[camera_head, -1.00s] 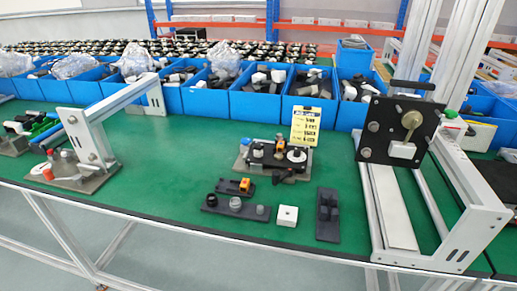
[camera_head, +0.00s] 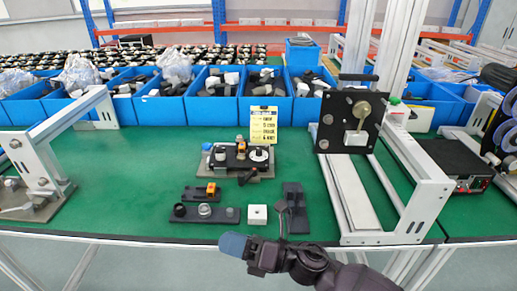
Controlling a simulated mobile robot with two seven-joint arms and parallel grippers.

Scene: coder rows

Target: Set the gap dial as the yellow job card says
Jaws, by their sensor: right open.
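The yellow job card (camera_head: 264,125) stands upright behind a small fixture in the middle of the green bench; its printed lines are too small to read. The fixture (camera_head: 236,160) is a dark block on a grey-brown base plate, with an orange part on top. A round white dial (camera_head: 259,155) with a dark centre sits at its right end; I cannot read its setting. My right gripper (camera_head: 248,247) is open at the bench's front edge, nearer to me than the fixture and apart from it. It partly covers the area below the black bracket. My left gripper is not in view.
A black holder strip (camera_head: 204,212), a white block (camera_head: 257,214) and a black bracket (camera_head: 294,205) lie before the fixture. A metal frame with a black plate (camera_head: 349,120) stands right, another arm frame left. Blue bins (camera_head: 210,103) line the back. Green bench is bare left of the fixture.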

